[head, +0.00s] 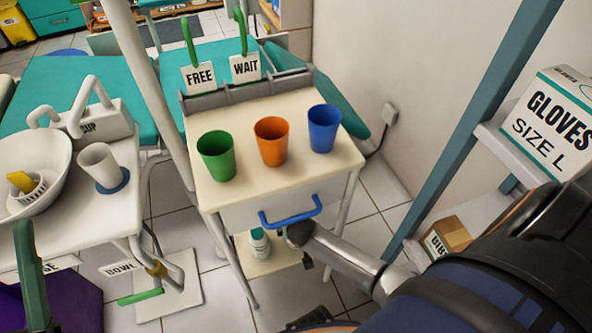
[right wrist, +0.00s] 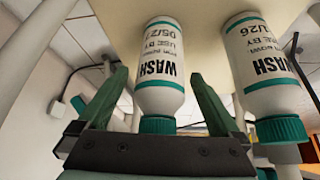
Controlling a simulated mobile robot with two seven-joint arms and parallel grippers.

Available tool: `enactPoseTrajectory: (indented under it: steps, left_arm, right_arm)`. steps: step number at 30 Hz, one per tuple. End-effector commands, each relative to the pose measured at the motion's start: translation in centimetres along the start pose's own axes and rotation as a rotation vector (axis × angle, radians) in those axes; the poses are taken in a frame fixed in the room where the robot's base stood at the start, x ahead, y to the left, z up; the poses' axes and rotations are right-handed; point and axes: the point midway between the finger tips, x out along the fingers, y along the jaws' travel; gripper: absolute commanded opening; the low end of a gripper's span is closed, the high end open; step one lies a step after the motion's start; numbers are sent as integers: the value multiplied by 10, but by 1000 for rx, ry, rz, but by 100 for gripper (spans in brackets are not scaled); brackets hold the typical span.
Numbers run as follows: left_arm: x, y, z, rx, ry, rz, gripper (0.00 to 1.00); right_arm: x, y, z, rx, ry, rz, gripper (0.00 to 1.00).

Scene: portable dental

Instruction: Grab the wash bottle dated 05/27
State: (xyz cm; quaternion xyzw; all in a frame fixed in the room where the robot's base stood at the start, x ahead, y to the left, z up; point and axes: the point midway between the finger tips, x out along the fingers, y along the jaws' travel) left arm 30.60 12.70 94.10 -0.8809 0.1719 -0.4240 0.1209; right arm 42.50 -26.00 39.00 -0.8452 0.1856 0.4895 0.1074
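In the right wrist view, a white wash bottle (right wrist: 160,55) with teal bands and a teal cap appears upside down, its partly legible date beginning 05/2. My right gripper (right wrist: 160,85) is open, with one dark green finger on each side of this bottle and visible gaps. In the head view, one bottle (head: 259,243) shows on the cart's lower shelf; my right gripper is hidden there. At the left edge, one dark green finger of my left gripper (head: 28,270) seems to show.
The cart (head: 230,192) has a drawer with a blue handle (head: 290,212) above the lower shelf (head: 265,263). Green (head: 216,157), orange (head: 271,142) and blue (head: 324,129) cups stand on top. A blue-grey post (head: 450,150) and shelves stand at right.

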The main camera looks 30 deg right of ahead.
Motion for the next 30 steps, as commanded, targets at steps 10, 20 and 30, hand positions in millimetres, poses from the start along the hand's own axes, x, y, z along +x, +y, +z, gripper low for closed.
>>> enactPoseTrajectory:
  steps: [10, 20, 30]
  left_arm:
    - [0, 0, 0, -1, -2, 0, 50]
    - [0, 0, 1, -1, -3, 0, 50]
    - [0, 0, 1, -2, -4, 0, 50]
  right_arm:
    - [0, 0, 0, 0, 0, 0, 61]
    - [0, 0, 0, 0, 0, 0, 24]
    - [0, 0, -1, 0, 2, 0, 0]
